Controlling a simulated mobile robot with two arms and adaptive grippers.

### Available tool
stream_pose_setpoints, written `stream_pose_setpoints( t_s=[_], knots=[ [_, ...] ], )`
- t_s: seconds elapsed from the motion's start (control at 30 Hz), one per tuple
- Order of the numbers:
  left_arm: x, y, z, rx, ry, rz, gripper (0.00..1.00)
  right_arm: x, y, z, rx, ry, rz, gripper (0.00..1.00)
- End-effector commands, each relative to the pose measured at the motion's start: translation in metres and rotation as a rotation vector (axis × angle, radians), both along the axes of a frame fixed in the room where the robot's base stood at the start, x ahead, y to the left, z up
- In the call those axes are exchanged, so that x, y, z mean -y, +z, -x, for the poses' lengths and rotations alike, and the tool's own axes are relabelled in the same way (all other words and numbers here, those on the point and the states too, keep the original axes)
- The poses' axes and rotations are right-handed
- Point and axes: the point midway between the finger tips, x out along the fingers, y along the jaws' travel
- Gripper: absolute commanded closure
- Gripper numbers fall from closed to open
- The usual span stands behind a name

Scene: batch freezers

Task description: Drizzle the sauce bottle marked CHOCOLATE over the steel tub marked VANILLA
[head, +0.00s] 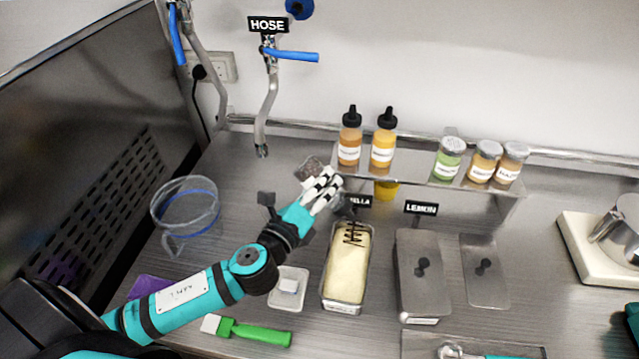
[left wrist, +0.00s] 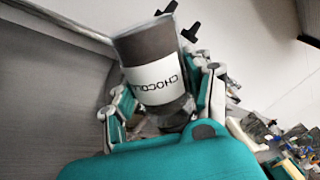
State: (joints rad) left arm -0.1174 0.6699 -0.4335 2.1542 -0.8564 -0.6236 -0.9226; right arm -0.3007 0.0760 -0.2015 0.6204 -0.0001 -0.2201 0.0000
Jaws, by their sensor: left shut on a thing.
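The steel tub (head: 327,284) stands in the middle of the counter, full of pale cream ice cream with dark zigzag lines near its far end. The sign behind it (head: 359,201) is partly hidden and shows only its last letters. My left gripper (head: 322,190) is shut on the CHOCOLATE bottle (left wrist: 151,65), above the tub's far left. In the left wrist view the bottle is dark with a white label whose lettering is upside down. In the head view fingers cover most of the bottle, which looks tilted with its dark tip towards the tub. My right gripper is out of view.
A LEMON sign (head: 421,208) stands behind a lidded tub (head: 408,285). A shelf (head: 420,178) holds two sauce bottles and several jars. A clear pitcher (head: 184,212) stands left. A green-handled spatula (head: 255,332) and small white tray (head: 300,302) lie in front.

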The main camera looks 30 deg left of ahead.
Motion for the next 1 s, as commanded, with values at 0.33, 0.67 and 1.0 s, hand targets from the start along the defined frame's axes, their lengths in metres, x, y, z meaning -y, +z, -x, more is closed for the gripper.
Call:
stream_pose_setpoints(
  t_s=[0.33, 0.67, 1.0],
  knots=[
    [0.003, 0.001, 0.012, 0.001, 0.0, 0.0, 0.81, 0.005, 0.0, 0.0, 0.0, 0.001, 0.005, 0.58],
    [0.006, 0.0, 0.024, 0.001, 0.0, 0.0, 0.81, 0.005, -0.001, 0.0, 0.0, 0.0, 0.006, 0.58],
    [0.008, 0.001, 0.034, 0.001, 0.0, 0.0, 0.81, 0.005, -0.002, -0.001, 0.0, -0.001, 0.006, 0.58]
  ],
)
